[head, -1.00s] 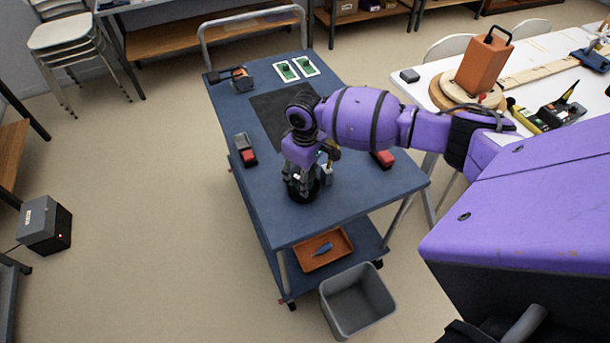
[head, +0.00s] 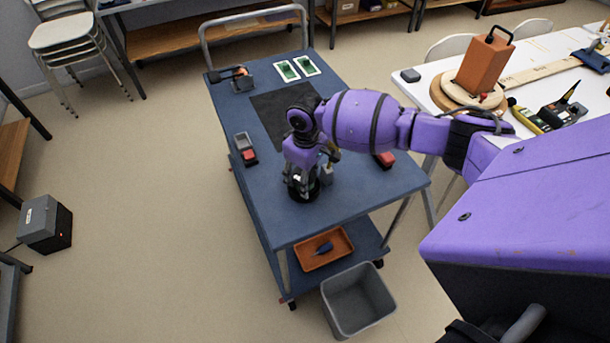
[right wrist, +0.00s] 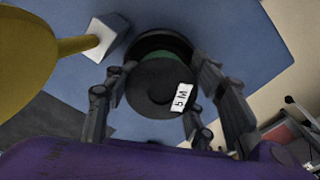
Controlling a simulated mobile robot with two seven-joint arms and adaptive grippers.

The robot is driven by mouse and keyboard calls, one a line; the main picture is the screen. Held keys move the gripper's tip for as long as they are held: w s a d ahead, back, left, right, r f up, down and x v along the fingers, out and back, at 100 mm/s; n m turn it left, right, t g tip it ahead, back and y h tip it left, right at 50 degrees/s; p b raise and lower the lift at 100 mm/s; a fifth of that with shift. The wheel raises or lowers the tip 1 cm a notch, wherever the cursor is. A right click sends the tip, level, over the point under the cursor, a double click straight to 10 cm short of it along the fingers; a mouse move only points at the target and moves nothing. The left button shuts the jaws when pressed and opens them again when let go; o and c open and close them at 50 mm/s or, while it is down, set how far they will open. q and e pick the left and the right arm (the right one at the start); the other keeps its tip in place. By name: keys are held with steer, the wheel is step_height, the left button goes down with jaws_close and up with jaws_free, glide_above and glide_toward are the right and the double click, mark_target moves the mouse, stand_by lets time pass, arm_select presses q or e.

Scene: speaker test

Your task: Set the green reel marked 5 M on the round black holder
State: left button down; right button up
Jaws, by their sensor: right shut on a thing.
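My right gripper (head: 301,184) points down over the blue cart top. In the right wrist view its fingers (right wrist: 160,88) are shut on the reel (right wrist: 150,80), which has a dark round face, a green edge and a white label reading 5 M. The round black holder (right wrist: 150,42) shows as a dark rim just beyond the reel. In the head view the holder (head: 304,197) is a black round shape under the gripper, which mostly hides it and the reel. I cannot tell whether the reel rests on the holder or is just above it. My left gripper is not in view.
A yellow item (right wrist: 45,55) with a pale block (right wrist: 104,38) is close beside the gripper. A grey-and-red device (head: 245,148), a red item (head: 384,159) and green cards (head: 288,71) lie on the cart (head: 330,205). A grey bin (head: 357,300) stands below the cart's front.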

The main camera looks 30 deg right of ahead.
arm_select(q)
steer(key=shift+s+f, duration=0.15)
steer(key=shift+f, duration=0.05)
arm_select(e)
steer(key=shift+f, duration=0.45)
steer(key=o, duration=1)
steer(key=shift+o, duration=0.2)
steer(key=shift+r+p, duration=1.3)
steer(key=shift+r, duration=1.65)
steer(key=shift+r+p, duration=0.4)
steer(key=shift+r, duration=0.9)
steer(key=shift+s+r, duration=0.1)
steer(key=shift+r, duration=1.15)
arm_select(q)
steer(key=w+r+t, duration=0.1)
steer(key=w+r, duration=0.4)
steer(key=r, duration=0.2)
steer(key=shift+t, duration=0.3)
